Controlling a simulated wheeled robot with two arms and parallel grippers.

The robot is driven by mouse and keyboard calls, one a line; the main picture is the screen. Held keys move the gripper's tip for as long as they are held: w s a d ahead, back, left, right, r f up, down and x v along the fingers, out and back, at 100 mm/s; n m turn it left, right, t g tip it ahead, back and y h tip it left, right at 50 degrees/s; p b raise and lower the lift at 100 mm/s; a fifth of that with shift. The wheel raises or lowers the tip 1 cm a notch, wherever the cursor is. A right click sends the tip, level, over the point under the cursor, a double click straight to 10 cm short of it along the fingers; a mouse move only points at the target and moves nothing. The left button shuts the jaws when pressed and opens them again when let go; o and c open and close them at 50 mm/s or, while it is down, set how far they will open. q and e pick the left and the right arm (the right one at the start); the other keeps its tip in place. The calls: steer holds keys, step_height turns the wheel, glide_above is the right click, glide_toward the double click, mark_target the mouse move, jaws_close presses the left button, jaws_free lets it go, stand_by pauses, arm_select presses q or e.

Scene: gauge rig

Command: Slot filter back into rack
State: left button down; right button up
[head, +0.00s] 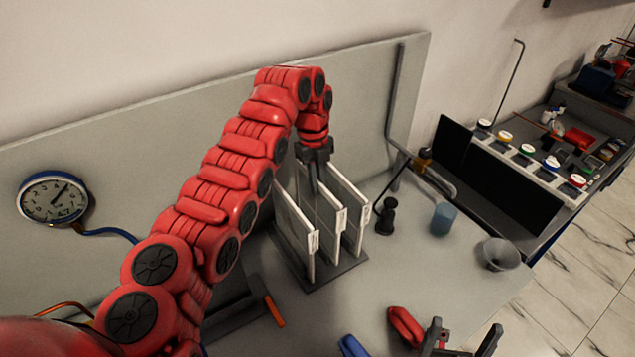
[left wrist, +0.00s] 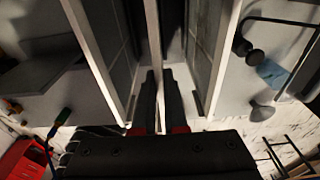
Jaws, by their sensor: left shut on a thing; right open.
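A dark rack (head: 332,277) on the bench holds upright, white-framed filters side by side. The left filter (head: 297,238), a middle filter (head: 328,222) and the right filter (head: 350,200) show in the head view. My left gripper (head: 314,178) reaches down from above and is shut on the middle filter. In the left wrist view my left gripper (left wrist: 166,88) has the thin filter edge (left wrist: 153,38) at its fingers, with another filter on each side. Whether the held filter's bottom is fully seated is hidden. My right gripper (head: 464,338) is open and empty at the bottom edge.
A black knobbed piece (head: 386,216), a blue cup (head: 443,218) and a grey funnel-like cup (head: 499,254) stand right of the rack. A red-handled tool (head: 405,325) lies near my right gripper. A round gauge (head: 54,198) is on the back panel.

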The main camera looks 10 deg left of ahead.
arm_select(q)
steer(key=shift+f+b, duration=0.95)
steer(key=shift+f, duration=0.4)
steer(key=c, duration=0.9)
jaws_free()
steer(key=shift+r, duration=0.1)
steer(key=shift+r, duration=0.1)
